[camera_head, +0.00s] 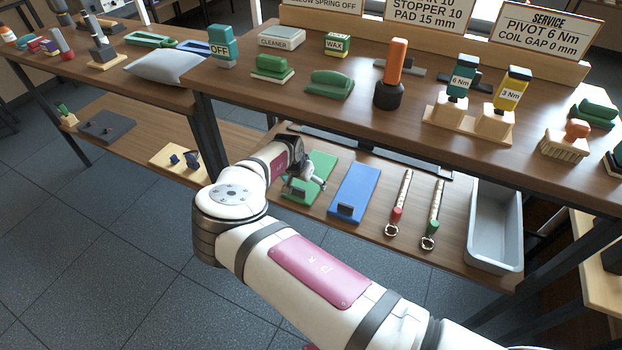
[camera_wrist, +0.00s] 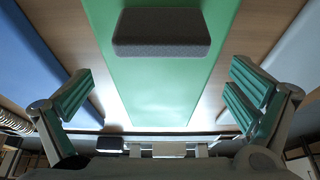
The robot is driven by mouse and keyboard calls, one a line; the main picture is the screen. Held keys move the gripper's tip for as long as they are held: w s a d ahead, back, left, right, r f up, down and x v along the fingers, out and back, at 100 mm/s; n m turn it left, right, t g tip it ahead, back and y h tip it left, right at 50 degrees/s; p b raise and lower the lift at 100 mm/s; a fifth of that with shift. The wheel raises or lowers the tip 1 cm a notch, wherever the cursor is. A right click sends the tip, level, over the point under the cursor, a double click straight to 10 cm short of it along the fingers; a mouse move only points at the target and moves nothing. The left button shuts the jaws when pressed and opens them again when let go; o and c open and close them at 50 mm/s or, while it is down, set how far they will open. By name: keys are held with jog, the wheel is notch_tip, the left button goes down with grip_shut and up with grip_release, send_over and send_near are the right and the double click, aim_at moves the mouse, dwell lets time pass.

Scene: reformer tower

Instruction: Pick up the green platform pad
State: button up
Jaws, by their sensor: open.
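The green platform pad (camera_head: 318,168) lies on the lower shelf, left of a blue pad. My gripper (camera_head: 303,184) is over its near part, and my arm hides some of it. In the wrist view the green pad (camera_wrist: 160,85) runs through the middle of the picture, with a dark grey block (camera_wrist: 162,32) on it. My gripper's two green-padded fingers (camera_wrist: 157,95) are wide apart, one on each side of the pad, with nothing held between them. I cannot tell whether they touch the pad.
The blue pad (camera_head: 354,192) with a dark block lies just right of the green one. Two straps with red (camera_head: 397,213) and green ends lie further right, then a grey tray (camera_head: 495,225). The upper tabletop (camera_head: 330,110) overhangs the shelf's back.

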jog(key=shift+w+f, duration=0.1)
jog(key=shift+f, duration=0.15)
jog(key=c, duration=1.1)
jog(key=shift+o, duration=0.2)
jog(key=shift+r, duration=0.1)
